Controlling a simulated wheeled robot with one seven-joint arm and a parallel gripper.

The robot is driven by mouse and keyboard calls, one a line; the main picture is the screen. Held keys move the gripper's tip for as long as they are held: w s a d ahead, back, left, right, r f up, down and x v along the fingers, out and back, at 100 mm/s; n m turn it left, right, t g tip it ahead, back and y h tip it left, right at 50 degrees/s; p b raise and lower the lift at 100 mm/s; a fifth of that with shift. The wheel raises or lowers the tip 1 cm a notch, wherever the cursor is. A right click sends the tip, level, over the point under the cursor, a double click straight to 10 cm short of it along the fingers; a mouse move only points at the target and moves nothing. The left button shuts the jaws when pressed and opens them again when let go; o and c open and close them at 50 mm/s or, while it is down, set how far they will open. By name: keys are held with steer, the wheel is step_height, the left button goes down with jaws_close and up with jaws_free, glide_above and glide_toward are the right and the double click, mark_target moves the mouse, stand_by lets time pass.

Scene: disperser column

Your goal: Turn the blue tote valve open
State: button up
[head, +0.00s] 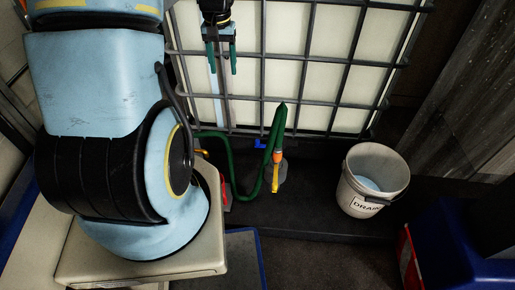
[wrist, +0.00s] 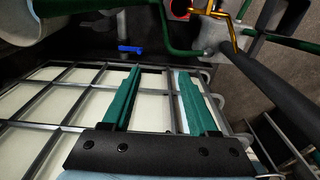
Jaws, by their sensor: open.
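The blue valve handle (head: 261,144) is small and sits at the bottom front of the caged white tote (head: 341,64), partly hidden by a green hose in the head view. In the wrist view the blue handle (wrist: 130,49) lies crosswise beyond the cage's lower edge, up and left of the fingertips. My gripper (head: 222,71) has two green fingers, spread apart with nothing between them. It hangs in front of the tote's cage, above and left of the valve. In the wrist view the gripper (wrist: 158,71) shows cage bars behind its fingers.
A green hose (head: 233,180) loops near the valve, with an orange and yellow end (head: 276,172). A white bucket marked DRAIN (head: 362,205) stands to the right on a dark ledge. A red object (head: 407,258) is at the lower right. Dark floor lies between them.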

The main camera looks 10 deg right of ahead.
steer(key=w+d+f+m+b, duration=0.1)
steer(key=w+d+f+b, duration=0.25)
steer(key=f, duration=0.55)
steer(key=w+d+f+b, duration=0.3)
steer(key=w+f+b, duration=0.15)
steer(key=f, duration=0.55)
steer(key=m+b, duration=0.1)
steer(key=b, duration=0.6)
glide_above(257, 140)
step_height(257, 140, down, 15)
steer(key=shift+g, duration=0.4)
step_height(257, 140, down, 11)
steer(key=b, duration=0.2)
steer(key=shift+s+b, duration=0.1)
steer(key=shift+b, duration=0.2)
steer(key=shift+r, duration=0.1)
jaws_close()
steer(key=shift+d, duration=0.1)
